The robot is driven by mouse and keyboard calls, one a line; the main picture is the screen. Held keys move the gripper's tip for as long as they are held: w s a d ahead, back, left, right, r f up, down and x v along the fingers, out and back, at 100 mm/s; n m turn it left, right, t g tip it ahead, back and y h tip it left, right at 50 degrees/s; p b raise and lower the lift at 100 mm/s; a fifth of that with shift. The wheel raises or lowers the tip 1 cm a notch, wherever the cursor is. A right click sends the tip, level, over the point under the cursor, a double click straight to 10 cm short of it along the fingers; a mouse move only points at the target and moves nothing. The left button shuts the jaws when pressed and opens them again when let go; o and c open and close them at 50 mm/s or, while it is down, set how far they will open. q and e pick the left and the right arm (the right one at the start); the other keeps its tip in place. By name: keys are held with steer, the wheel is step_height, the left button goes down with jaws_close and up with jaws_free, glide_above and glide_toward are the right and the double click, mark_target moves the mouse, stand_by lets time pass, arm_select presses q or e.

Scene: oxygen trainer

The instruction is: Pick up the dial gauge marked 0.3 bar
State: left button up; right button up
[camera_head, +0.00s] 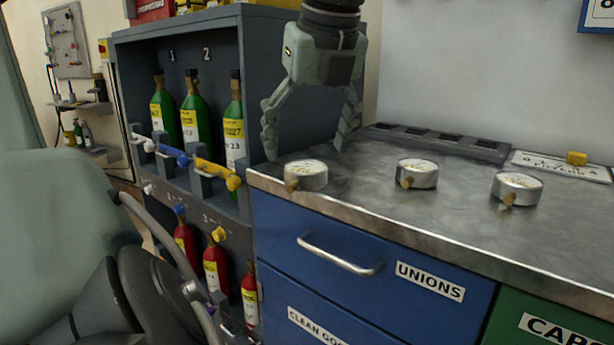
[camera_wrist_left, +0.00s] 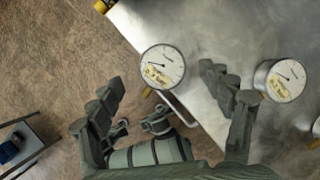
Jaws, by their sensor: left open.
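Three round dial gauges with white faces and brass stems stand apart on the metal worktop: a left gauge (camera_head: 305,175), a middle gauge (camera_head: 417,173) and a right gauge (camera_head: 516,188). Their markings are too small to read, so I cannot tell which is 0.3 bar. My left gripper (camera_head: 308,146) is open and empty, pointing down above and just behind the left gauge. In the left wrist view, one gauge (camera_wrist_left: 162,66) shows ahead between the spread fingers (camera_wrist_left: 168,88), near the worktop edge. Another gauge (camera_wrist_left: 286,80) lies right of the fingers.
The worktop (camera_head: 400,220) has free room between the gauges. A grey cabinet (camera_head: 285,40) with green cylinders (camera_head: 195,115) and a row of valves stands at left. A dark strip (camera_head: 435,140) and a sign (camera_head: 560,166) lie behind the gauges. Blue drawers (camera_head: 350,255) are below.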

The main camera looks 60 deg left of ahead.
mark_target(306, 165)
arm_select(q)
steer(key=x, duration=0.3)
steer(key=shift+w+a+f, duration=0.1)
steer(key=shift+a+f, duration=0.05)
steer(key=shift+c, duration=0.2)
steer(key=c, duration=1.4)
